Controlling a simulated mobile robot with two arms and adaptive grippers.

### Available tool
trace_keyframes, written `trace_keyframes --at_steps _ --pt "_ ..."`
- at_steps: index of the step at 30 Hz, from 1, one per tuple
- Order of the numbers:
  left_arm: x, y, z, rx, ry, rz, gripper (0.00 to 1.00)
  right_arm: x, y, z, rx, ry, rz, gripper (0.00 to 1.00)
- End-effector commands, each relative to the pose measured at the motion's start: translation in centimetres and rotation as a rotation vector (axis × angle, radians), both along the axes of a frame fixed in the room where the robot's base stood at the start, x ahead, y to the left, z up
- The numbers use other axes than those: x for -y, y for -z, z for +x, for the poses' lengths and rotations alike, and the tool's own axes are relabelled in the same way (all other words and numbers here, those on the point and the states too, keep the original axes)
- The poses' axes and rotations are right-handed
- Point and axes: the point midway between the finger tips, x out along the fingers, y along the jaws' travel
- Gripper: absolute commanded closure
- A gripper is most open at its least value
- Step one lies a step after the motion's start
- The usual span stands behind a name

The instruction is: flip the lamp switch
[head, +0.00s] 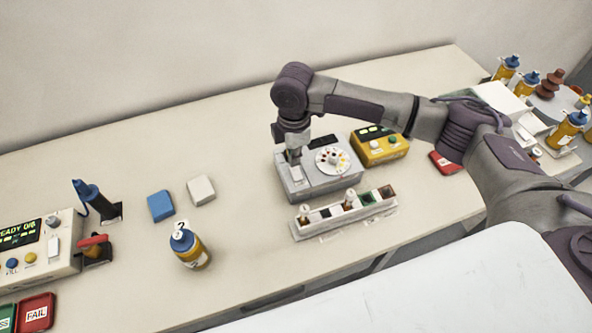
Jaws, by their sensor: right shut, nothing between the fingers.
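A grey box (318,186) with a round dial (333,160) stands on the bench right of the picture's middle. A small pale switch-like part (297,174) sits on the left of its top; I cannot tell for sure that it is the lamp switch. My right gripper (294,160) is shut and empty, pointing down over this part. I cannot tell whether the fingertips touch it. My left gripper is not in view.
A yellow meter (379,148) stands close right of the box. A strip of small samples (344,213) lies in front. A bottle (190,248), blue block (161,206), white block (201,190) and READY display unit (40,250) are left. The bench's back left is clear.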

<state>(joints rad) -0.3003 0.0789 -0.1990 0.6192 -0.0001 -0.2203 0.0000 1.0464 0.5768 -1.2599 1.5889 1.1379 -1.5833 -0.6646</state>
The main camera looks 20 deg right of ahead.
Motion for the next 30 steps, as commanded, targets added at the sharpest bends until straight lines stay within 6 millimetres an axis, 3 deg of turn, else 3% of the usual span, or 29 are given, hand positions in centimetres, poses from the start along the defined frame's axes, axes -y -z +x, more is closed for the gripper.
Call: trace_keyframes --at_steps 30 --pt "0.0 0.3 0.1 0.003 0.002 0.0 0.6 0.0 1.0 0.0 -0.001 0.0 0.0 1.0"
